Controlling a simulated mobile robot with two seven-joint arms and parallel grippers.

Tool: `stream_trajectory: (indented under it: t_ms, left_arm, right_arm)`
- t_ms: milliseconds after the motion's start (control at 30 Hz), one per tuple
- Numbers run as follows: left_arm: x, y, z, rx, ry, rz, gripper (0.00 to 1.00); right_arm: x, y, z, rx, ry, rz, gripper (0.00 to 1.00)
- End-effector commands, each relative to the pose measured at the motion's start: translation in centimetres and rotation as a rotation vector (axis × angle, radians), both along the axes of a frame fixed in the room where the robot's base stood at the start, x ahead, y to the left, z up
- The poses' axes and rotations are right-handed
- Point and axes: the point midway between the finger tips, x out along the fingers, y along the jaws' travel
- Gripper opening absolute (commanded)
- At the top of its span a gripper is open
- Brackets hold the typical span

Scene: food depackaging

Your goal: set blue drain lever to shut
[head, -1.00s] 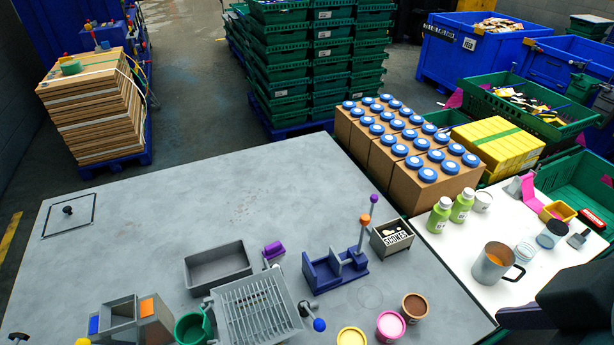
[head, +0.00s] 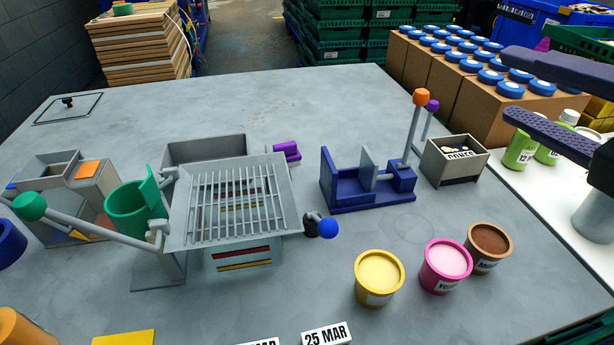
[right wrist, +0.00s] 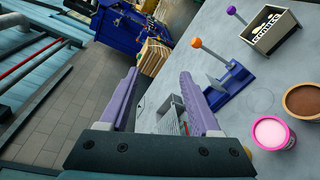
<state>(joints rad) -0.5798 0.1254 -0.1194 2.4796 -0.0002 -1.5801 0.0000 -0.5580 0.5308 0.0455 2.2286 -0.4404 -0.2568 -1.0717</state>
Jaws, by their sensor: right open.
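The blue drain lever (head: 328,228) is a blue ball on a short dark arm at the right side of the grey grated tray (head: 180,220). The ball points right, away from the tray. My right gripper (head: 506,86) is at the upper right of the head view, its two purple fingers open and empty, well apart from the lever. In the right wrist view both fingers (right wrist: 157,75) are spread with nothing held. Part of the grated tray shows between them there; the lever is not clear in that view. My left gripper is not in view.
A dark blue fixture (head: 345,200) with an upright orange-knobbed lever (head: 421,97) stands between the gripper and the drain lever. Yellow (head: 379,277), pink (head: 445,264) and brown (head: 489,246) tubs stand in front.

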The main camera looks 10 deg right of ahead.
Motion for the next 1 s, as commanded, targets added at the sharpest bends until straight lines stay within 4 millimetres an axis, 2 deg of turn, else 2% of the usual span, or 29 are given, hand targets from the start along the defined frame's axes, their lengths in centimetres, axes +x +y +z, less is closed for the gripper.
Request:
stream_trajectory:
  t_ms: [33, 167, 300, 433, 567, 700, 867, 1000]
  left_arm:
    - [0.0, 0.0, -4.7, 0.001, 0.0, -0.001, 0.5]
    - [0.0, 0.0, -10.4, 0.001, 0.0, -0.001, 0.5]
    - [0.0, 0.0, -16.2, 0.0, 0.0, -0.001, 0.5]
    - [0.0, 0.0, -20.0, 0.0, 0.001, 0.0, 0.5]
    - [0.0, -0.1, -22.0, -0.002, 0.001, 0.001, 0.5]
    - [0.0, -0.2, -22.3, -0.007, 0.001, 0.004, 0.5]
    - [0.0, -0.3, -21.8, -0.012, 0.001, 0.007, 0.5]
    - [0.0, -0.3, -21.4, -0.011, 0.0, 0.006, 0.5]
  right_arm:
    - [0.2, 0.5, -3.9, -0.102, -0.049, 0.063, 0.64]
    - [0.0, 2.4, -7.9, -0.38, -0.191, 0.24, 0.64]
    - [-1.1, 4.5, -12.7, -0.664, -0.35, 0.428, 0.64]
    - [-2.4, 6.1, -16.4, -0.865, -0.476, 0.573, 0.64]
    - [-3.5, 6.9, -18.6, -0.985, -0.562, 0.664, 0.64]
    - [-3.9, 7.4, -19.0, -1.032, -0.6, 0.703, 0.64]
    - [-3.0, 8.3, -18.6, -1.036, -0.606, 0.705, 0.64]
    - [-1.5, 9.8, -18.5, -1.034, -0.606, 0.703, 0.64]
